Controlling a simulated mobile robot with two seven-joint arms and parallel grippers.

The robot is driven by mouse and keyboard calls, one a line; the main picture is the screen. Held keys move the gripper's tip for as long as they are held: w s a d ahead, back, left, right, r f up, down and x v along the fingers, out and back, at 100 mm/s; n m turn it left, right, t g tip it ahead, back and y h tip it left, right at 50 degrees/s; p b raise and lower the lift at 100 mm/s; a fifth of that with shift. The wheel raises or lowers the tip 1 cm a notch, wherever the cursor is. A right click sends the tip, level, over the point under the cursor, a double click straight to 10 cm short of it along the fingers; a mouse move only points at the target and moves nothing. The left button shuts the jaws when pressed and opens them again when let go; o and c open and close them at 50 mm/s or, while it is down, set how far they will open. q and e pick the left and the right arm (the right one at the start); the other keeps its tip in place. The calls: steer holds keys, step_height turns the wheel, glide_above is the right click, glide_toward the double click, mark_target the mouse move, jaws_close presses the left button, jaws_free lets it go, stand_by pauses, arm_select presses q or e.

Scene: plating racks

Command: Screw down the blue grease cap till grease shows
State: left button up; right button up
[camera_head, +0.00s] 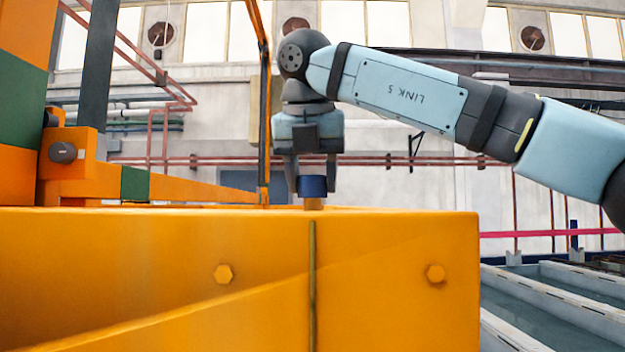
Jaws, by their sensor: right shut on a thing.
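The blue grease cap (312,186) sits upright on a short brass-coloured stem (313,204) at the top edge of the orange machine body (390,235). My right gripper (312,180) points straight down from above, its dark fingers on either side of the cap and shut on it. No grease can be made out around the cap or stem at this size. My left gripper is not in view.
An orange upright post (264,110) stands just left of the gripper. A larger orange and green frame (20,120) rises at the far left. Long tanks (560,300) lie at the lower right. The space above the body's right end is clear beneath my arm.

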stand_by(0.4)
steer(key=o, duration=0.9)
steer(key=shift+r, duration=0.1)
steer(key=v, duration=1.3)
steer(key=shift+r+p, duration=0.3)
steer(key=shift+r, duration=0.1)
